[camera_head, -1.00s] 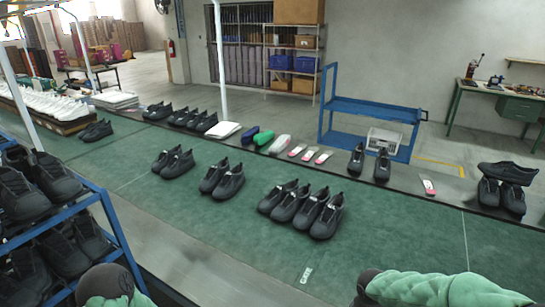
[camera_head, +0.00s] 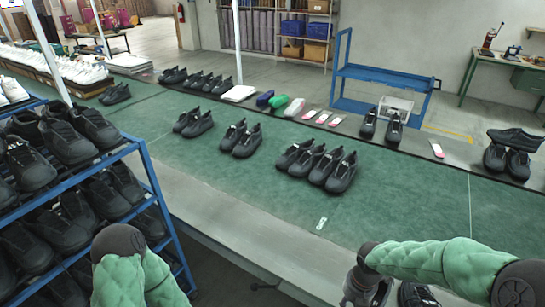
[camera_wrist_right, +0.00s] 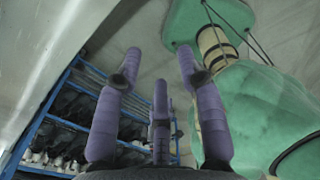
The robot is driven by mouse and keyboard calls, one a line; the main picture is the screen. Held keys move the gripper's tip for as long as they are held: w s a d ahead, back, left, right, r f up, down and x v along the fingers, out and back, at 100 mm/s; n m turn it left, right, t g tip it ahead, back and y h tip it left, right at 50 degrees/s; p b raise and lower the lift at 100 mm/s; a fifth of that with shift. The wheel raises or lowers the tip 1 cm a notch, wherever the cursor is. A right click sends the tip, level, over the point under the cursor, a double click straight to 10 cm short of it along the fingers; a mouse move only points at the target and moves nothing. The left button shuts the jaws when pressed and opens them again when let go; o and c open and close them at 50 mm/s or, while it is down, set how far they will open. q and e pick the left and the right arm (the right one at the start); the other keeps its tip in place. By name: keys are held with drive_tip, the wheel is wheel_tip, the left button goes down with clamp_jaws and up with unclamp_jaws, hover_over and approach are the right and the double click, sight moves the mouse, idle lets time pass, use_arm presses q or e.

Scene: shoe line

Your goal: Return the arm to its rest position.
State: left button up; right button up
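My right arm (camera_head: 440,260) comes in from the lower right of the head view, in a green padded sleeve. Its wrist and hand point down at the bottom edge, and the fingertips are cut off there. In the right wrist view, the purple fingers of my right gripper (camera_wrist_right: 158,65) are spread apart with nothing between them. My left arm (camera_head: 120,265) shows at the bottom left of the head view as a green sleeve and a dark joint. The left gripper itself is not visible.
The green table (camera_head: 400,185) holds several dark shoes (camera_head: 320,165) in its middle. A blue shoe rack (camera_head: 155,190) stands close to my left arm; blue racking also shows in the right wrist view (camera_wrist_right: 48,105). A blue cart (camera_head: 385,75) stands behind the table.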

drive_tip(key=s+a+f+m+y, duration=0.1)
drive_tip(key=s+a+f+m, duration=0.4)
drive_tip(key=f+m, duration=0.5)
drive_tip(key=s+a+f+m+y, duration=0.2)
drive_tip(key=s+a+f+m, duration=0.4)
drive_tip(key=m, duration=1.3)
wheel_tip(320, 180, down, 4)
drive_tip(key=shift+a+m+t, duration=0.3)
drive_tip(key=shift+a, duration=0.6)
drive_tip(key=shift+s, duration=0.1)
